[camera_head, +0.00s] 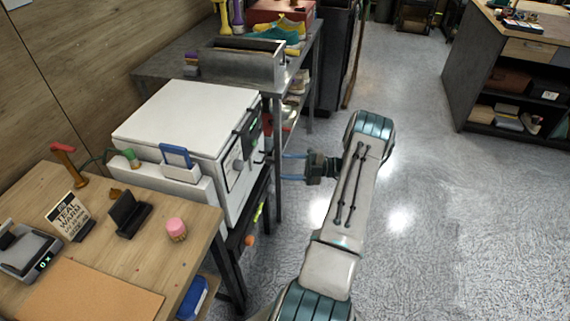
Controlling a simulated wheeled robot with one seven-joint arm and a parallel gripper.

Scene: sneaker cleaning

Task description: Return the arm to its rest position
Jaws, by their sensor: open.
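My gripper (294,167) is at the end of my raised arm, left of the arm's wrist in the picture. Its two thin bluish fingers point left toward the white box-shaped machine (188,112). The fingers are apart with nothing between them. A gap of floor and table leg shows between the fingertips and the machine's front with its dark handle and knob. Whether the fingers touch anything cannot be seen, but they look clear. My arm stretches up from the bottom of the view over open floor.
A wooden bench (180,262) at the lower left holds a card reader (28,250), a small sign (68,217) and a pink-topped item (176,229). A dark table (160,68) with a grey tray (235,70) stands behind the machine. Floor on the right is free, up to a shelf unit (490,75).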

